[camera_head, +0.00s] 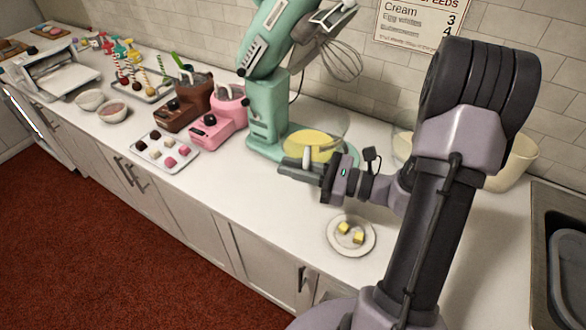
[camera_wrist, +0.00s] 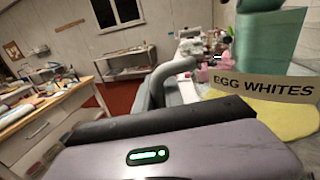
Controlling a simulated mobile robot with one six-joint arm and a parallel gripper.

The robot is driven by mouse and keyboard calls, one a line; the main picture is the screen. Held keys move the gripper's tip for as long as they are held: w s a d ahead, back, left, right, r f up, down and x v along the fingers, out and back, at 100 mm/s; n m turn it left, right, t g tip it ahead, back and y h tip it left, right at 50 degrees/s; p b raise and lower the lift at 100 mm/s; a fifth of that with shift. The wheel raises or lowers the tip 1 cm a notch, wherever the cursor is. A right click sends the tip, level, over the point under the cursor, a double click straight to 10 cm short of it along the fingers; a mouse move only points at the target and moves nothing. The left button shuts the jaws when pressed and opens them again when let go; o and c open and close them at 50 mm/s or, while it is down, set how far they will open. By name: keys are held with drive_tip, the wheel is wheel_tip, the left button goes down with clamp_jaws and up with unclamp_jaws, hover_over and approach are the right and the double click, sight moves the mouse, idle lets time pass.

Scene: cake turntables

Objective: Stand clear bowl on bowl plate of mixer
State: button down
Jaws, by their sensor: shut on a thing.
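The clear bowl (camera_head: 341,127) is see-through and hard to outline in the head view. It shows at the mint-green mixer's base, over or around a yellow disc (camera_head: 316,146). In the wrist view its label reads EGG WHITES (camera_wrist: 265,88), with yellow (camera_wrist: 280,118) below it. My gripper (camera_head: 302,166) is shut on the bowl's near side; the exact grip is hard to see. The mixer (camera_head: 266,105) has its head tilted up, with the whisk (camera_head: 338,57) above the bowl. I cannot tell whether the bowl touches the bowl plate, or whether the yellow is plate or contents.
A small plate (camera_head: 335,247) with yellow cubes lies in front of my gripper. Pink (camera_head: 219,124) and brown (camera_head: 182,108) machines stand left of the mixer. A cream bowl (camera_head: 513,165) is behind my arm; a sink (camera_head: 560,245) is at right. Counter left of the small plate is clear.

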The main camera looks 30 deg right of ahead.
drive_tip(key=w+d, duration=0.1)
drive_tip(key=d, duration=0.2)
drive_tip(key=w+d, duration=0.2)
drive_tip(key=w+d+b, duration=0.1)
drive_tip(key=d, duration=0.2)
drive_tip(key=shift+w+d+f, duration=0.3)
drive_tip(key=shift+f, duration=0.05)
drive_tip(key=shift+a+f+b, duration=0.1)
drive_tip(key=shift+f+b, duration=0.95)
drive_tip(key=shift+f, duration=0.6)
drive_tip(key=shift+f+b, duration=0.35)
drive_tip(key=shift+f, duration=0.1)
drive_tip(key=c, duration=1.3)
unclamp_jaws()
drive_tip(key=shift+c, duration=0.2)
